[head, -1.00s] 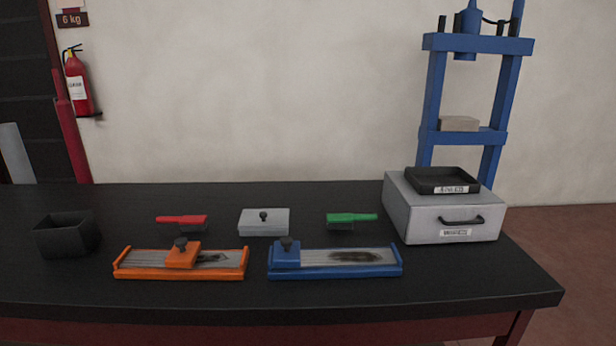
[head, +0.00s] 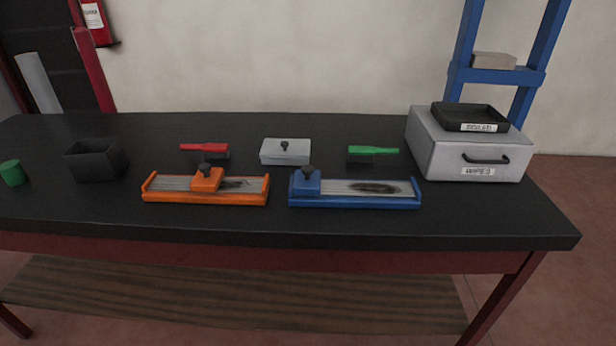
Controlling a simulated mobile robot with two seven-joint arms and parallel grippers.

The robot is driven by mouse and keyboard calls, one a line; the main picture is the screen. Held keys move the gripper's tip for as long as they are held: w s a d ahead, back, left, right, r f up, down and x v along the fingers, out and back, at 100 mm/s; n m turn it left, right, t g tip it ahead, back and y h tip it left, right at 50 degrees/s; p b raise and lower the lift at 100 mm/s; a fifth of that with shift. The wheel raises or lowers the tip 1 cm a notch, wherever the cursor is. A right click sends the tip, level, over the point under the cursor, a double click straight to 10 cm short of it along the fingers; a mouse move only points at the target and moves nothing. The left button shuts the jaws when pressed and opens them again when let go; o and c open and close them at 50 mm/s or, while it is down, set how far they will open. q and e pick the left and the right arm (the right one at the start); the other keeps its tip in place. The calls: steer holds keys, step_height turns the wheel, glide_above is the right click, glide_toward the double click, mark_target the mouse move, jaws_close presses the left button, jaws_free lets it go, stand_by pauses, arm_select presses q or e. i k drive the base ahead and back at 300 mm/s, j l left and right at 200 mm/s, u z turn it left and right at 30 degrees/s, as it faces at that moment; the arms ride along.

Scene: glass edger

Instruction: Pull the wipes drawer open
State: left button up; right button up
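The wipes drawer (head: 440,158) is the front of a light grey box at the right end of the black table. It has a dark bar handle (head: 486,159) and a white label reading WIPES below it. The drawer looks closed, its front flush with the box. A black tray (head: 468,113) with a white label sits on top of the box. Neither of my grippers shows in the head view.
On the black table (head: 225,225) stand a black bin (head: 96,160), a green cylinder (head: 12,172), an orange jig (head: 205,197), a blue jig (head: 355,202), a red brush (head: 204,148), a green brush (head: 373,151) and a grey lidded box (head: 285,151). A blue frame (head: 497,75) stands behind.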

mark_target(452, 162)
steer(key=l+u, duration=0.1)
steer(key=l, duration=0.45)
steer(key=l+u, duration=0.15)
steer(key=l, duration=0.45)
steer(key=k+l+u, duration=0.1)
steer(key=l, duration=0.45)
steer(key=l+u, duration=0.15)
steer(key=l, duration=0.4)
steer(key=k+l+u, duration=0.1)
steer(key=l, duration=0.45)
steer(key=k, duration=0.05)
